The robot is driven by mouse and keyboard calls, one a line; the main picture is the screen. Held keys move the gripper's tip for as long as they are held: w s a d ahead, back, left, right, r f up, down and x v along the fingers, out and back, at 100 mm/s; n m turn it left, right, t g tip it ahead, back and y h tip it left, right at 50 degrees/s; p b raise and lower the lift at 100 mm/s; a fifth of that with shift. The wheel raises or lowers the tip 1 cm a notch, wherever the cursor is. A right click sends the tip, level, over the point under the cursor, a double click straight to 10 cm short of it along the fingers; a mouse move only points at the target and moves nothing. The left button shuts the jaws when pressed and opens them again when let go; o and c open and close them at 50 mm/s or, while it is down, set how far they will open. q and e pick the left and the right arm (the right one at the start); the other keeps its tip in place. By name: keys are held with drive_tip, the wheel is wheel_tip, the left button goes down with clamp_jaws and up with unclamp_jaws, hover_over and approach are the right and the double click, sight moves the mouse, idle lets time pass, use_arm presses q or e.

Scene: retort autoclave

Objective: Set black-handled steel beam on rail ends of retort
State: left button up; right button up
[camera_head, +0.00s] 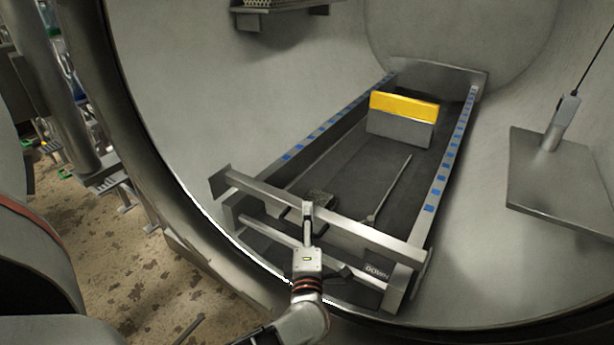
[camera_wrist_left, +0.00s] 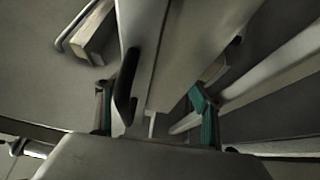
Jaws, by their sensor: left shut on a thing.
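The long steel beam (camera_head: 362,236) lies crosswise over the near ends of the two retort rails, roughly level with them. Its left end reaches past the left rail (camera_head: 325,127), and its right end is over the right rail (camera_head: 440,180). I cannot tell whether it touches both rails. My left gripper (camera_head: 307,210) is shut on the beam near its middle. In the left wrist view the beam (camera_wrist_left: 185,45) and its black handle (camera_wrist_left: 126,80) lie between the teal-padded fingers (camera_wrist_left: 155,112). My right gripper is not in view.
A yellow-topped grey block (camera_head: 400,132) and a thin rod (camera_head: 390,190) are on the dark floor between the rails. A grey plate with an upright post (camera_head: 560,180) is at the right wall. A shelf (camera_head: 275,12) is at the upper left. The retort rim curves below.

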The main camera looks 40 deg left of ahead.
use_arm(q)
drive_tip(key=f, duration=0.2)
drive_tip(key=shift+s+d+f, duration=0.15)
drive_tip(key=shift+s+f, duration=0.15)
drive_tip(key=shift+f, duration=0.1)
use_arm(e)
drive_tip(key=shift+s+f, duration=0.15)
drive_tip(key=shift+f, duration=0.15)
use_arm(q)
drive_tip(key=o, duration=2)
drive_tip(key=shift+f, duration=0.2)
drive_tip(key=shift+r, duration=0.45)
drive_tip(key=shift+o, duration=0.2)
drive_tip(key=r, duration=1.2)
drive_tip(key=shift+w+r, duration=0.25)
drive_tip(key=shift+w, duration=0.1)
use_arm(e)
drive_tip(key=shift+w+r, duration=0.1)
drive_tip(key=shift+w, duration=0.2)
use_arm(q)
drive_tip(key=shift+r, duration=0.15)
